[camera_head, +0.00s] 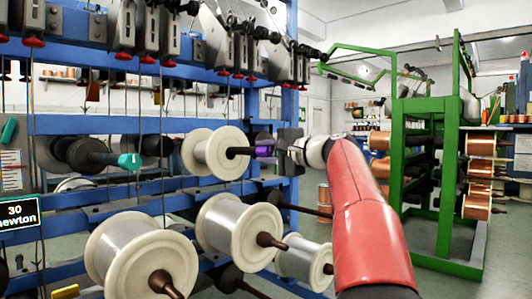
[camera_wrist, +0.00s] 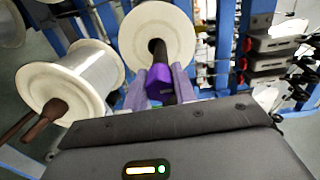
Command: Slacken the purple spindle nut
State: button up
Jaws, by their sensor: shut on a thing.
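The purple spindle nut (camera_wrist: 159,82) sits on a dark spindle in front of a white-flanged spool (camera_wrist: 160,35) in the wrist view. My gripper (camera_wrist: 162,86) is shut on it, with a finger on either side. In the head view, a bit of purple (camera_head: 265,148) shows beside the blue post, left of my red arm. My gripper (camera_head: 280,148) is there at the spindle's end, partly hidden by its own dark body.
Several white spools (camera_head: 143,262) on brown-ended spindles stand close below and left. A green rack (camera_head: 448,190) with copper spools stands at right.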

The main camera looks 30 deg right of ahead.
jog(key=o, duration=1)
jog(key=shift+s, duration=0.1)
jog(key=v, duration=0.7)
jog(key=shift+s+b, duration=0.25)
jog(key=shift+b, duration=0.1)
jog(key=shift+d, duration=0.1)
